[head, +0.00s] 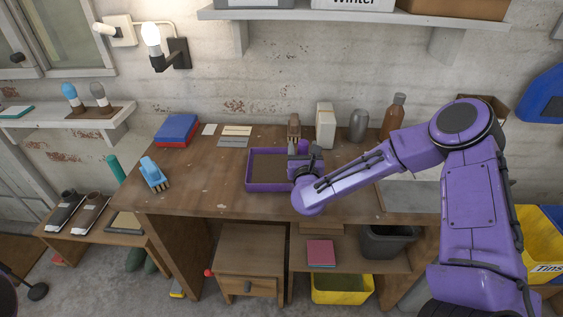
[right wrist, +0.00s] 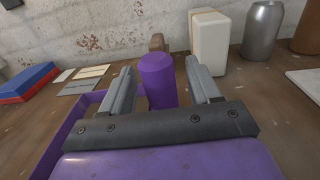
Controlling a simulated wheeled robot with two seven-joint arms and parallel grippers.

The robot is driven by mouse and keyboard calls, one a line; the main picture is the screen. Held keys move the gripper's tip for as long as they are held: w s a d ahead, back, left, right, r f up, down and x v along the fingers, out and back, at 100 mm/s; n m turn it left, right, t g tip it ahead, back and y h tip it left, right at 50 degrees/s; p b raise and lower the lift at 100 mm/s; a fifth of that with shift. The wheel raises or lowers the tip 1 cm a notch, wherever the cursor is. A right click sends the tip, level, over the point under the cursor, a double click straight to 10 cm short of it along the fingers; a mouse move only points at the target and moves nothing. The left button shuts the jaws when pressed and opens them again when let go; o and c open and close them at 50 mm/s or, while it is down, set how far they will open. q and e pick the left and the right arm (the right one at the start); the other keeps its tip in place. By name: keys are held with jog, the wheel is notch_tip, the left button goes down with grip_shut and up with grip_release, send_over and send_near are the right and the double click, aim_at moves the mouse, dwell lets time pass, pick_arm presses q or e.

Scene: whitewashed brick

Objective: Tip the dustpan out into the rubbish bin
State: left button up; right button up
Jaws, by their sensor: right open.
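A shallow purple tray-shaped pan, which looks like the dustpan (head: 249,172), lies on the wooden workbench with a brown floor or contents inside. My right gripper (head: 298,150) is low over its right side. In the right wrist view my right gripper (right wrist: 160,68) is open, with a purple upright post, seemingly the pan's handle (right wrist: 158,82), between or just beyond its fingers. The pan's wall (right wrist: 70,135) shows at left there. A dark grey bin (head: 386,243), perhaps the rubbish bin, stands on the lower shelf at right. My left gripper is out of view.
A blue brush (head: 153,173) and a red and blue book stack (head: 177,130) lie at the bench's left. A brown object (head: 294,124), a white container (head: 325,126), a grey canister (head: 358,126) and a brown bottle (head: 394,116) stand behind. A yellow bin (head: 342,290) is below.

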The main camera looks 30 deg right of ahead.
jog(key=c, duration=1)
grip_shut()
jog(key=shift+r, duration=0.1)
